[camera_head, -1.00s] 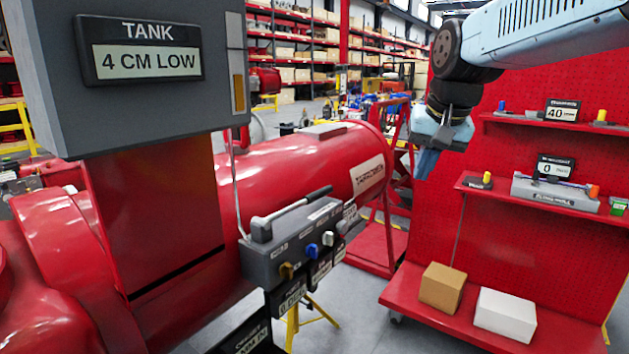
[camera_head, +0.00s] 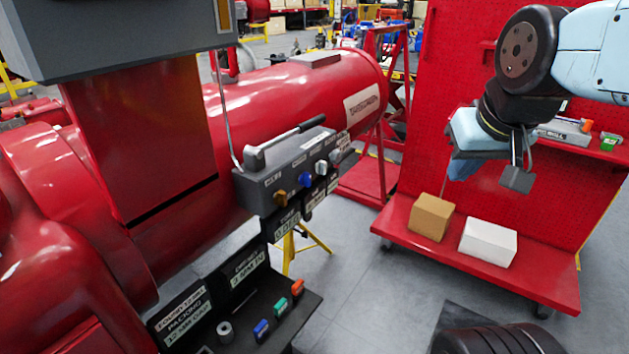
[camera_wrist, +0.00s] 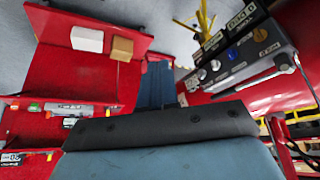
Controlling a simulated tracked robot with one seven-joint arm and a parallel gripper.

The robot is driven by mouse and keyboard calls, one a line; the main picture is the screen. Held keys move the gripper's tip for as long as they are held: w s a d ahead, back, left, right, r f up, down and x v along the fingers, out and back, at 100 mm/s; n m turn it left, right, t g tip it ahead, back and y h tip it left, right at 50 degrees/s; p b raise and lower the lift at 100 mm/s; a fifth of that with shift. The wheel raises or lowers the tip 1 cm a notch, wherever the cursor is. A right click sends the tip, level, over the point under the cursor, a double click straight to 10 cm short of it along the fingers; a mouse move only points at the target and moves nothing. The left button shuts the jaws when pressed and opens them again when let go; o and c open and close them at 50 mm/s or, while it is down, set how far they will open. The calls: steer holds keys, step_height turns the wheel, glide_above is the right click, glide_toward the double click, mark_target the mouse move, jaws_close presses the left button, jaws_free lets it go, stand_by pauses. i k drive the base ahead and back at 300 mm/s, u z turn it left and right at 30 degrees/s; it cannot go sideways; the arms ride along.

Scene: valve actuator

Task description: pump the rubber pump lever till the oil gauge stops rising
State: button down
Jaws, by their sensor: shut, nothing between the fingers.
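The pump lever (camera_head: 290,137) lies low along the top of a grey valve block (camera_head: 290,172), its dark rubber grip towards the right. The lever also shows in the wrist view (camera_wrist: 250,80), at the right. An amber gauge strip (camera_head: 225,14) on the grey tank box is cut off by the top edge, so its level cannot be read. My gripper (camera_head: 462,168) is shut and empty, in front of the red pegboard cart, well right of the lever and apart from it. Its blue fingers (camera_wrist: 158,85) show together in the wrist view.
Brass, blue (camera_head: 305,180) and white knobs stick out of the block's front. A black tray (camera_head: 260,318) with small coloured items sits below. A cart shelf (camera_head: 470,270) holds a brown box (camera_head: 431,217) and a white box (camera_head: 488,242). Open space lies between block and cart.

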mark_target(308, 124)
steer(key=k, duration=1.15)
steer(key=z, duration=0.35)
steer(key=i, duration=1.6)
steer(key=u, duration=0.65)
